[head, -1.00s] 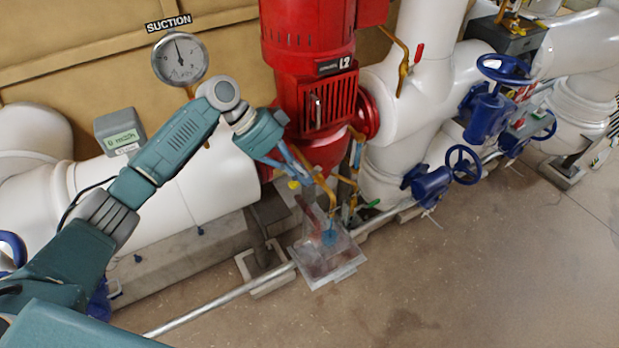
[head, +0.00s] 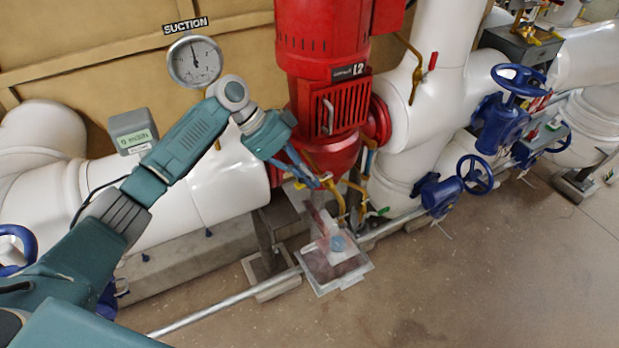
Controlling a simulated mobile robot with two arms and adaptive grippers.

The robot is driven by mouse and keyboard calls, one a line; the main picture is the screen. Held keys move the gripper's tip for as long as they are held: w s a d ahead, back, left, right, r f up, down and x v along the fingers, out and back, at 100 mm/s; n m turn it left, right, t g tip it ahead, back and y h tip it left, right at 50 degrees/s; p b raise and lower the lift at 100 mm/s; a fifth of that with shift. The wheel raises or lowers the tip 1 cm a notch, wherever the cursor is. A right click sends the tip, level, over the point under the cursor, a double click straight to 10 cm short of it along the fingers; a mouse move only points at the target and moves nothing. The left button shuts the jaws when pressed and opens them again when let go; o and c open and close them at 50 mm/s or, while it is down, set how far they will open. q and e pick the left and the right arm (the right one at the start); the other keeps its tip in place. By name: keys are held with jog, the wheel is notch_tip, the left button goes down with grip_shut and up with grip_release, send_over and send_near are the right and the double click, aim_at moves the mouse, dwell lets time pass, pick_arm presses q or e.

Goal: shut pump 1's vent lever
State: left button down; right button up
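The red pump (head: 325,90) stands at the middle, with brass pipework (head: 352,190) at its lower right. My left gripper (head: 318,184) reaches in from the left and is low at the pump's base, beside the brass pipework. Its blue fingers point down and right. I cannot tell whether they are apart or closed on anything. No label marks the vent lever. A green-handled lever (head: 379,211) is low to the right of the fingers. My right gripper is out of view.
A suction gauge (head: 194,62) stands behind my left arm. Blue handwheel valves (head: 474,175) stand at right. A metal drain box (head: 334,268) is below the gripper. Floor at lower right is clear.

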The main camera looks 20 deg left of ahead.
pick_arm(q)
notch_tip(320, 180, up, 10)
dwell(0.4)
dwell(0.3)
